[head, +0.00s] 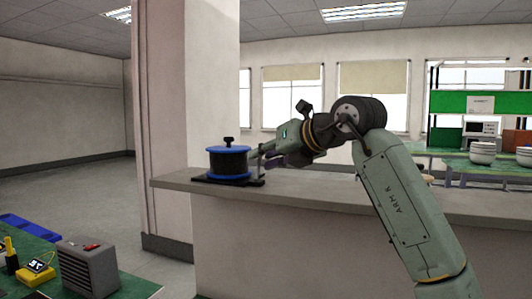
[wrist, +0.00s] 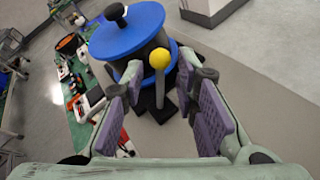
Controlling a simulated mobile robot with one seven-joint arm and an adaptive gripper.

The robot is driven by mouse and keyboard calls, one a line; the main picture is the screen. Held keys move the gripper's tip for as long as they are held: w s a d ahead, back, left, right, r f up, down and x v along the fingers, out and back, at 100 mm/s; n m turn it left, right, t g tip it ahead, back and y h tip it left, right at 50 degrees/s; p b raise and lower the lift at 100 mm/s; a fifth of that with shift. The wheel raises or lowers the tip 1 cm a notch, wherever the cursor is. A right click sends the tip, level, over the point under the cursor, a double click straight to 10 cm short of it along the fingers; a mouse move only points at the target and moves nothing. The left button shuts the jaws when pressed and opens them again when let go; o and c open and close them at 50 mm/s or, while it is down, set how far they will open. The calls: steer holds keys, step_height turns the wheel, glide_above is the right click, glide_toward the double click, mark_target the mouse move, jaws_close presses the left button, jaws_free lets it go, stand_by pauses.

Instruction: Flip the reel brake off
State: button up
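The reel (head: 228,163) has blue flanges, a dark drum and a black top knob, and sits on a black base on the ledge. In the wrist view the reel (wrist: 128,32) is just beyond my fingers. A lever with a yellow ball (wrist: 160,58), apparently the reel brake, stands beside the reel, its grey stem running down between my fingertips. My gripper (head: 266,156) is at the reel's right side. In the wrist view my gripper (wrist: 158,92) is open, purple pads on either side of the lever, with gaps visible. The lever cannot be made out in the head view.
The ledge (head: 330,188) runs right from a wall column (head: 190,100) behind the reel. A green bench at lower left holds a grey box (head: 88,268) and a yellow device (head: 38,272). Shelves with bowls (head: 482,152) stand at far right.

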steer(key=shift+c, duration=0.2)
jaws_close()
stand_by(0.6)
